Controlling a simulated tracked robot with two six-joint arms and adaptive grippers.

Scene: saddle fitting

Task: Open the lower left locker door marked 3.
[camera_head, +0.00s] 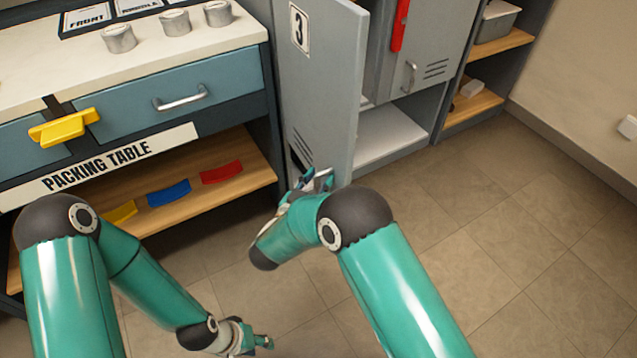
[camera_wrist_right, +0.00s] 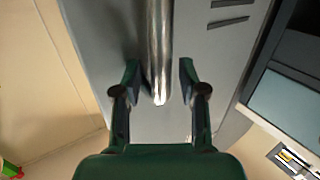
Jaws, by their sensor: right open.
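The locker door marked 3 (camera_head: 325,85) stands swung out from the locker in the head view, its numbered face turned left. The pale locker floor (camera_head: 390,135) shows to the right of it. My right gripper (camera_head: 318,180) is at the door's lower part, partly hidden by my arm. In the right wrist view the open fingers (camera_wrist_right: 160,78) are on either side of the end of a vertical metal handle (camera_wrist_right: 158,40) on the grey door; contact cannot be told. My left gripper (camera_head: 262,343) hangs low over the floor, away from the door; its opening is unclear.
The packing table (camera_head: 225,35) with a blue drawer (camera_head: 210,85) and a lower wooden shelf (camera_head: 245,165) stands left of the door. A closed locker door with a handle (camera_head: 410,76) and an open shelf (camera_head: 470,105) are at right. The tiled floor (camera_head: 500,220) is clear.

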